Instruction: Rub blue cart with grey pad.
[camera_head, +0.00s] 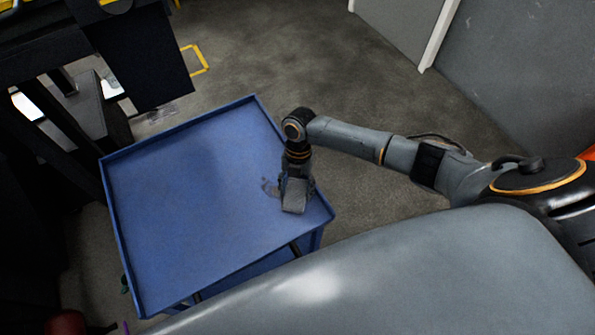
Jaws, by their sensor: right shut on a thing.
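The blue cart (190,210) stands in front of me with a flat, bare top and a raised rim. My right gripper (296,190) points down over the right part of the cart top, near its right rim. It is shut on the grey pad (294,203), which is at or just above the cart surface; I cannot tell if they touch. The fingers partly hide the pad. A dark shadow or mark lies on the cart just left of the gripper. My left gripper is not in view.
A dark machine or bench frame (60,130) stands close to the cart's left and far-left side. Grey floor (330,70) is open behind and right of the cart. A grey panel with a white edge (437,38) stands at the upper right. My own grey body fills the lower right.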

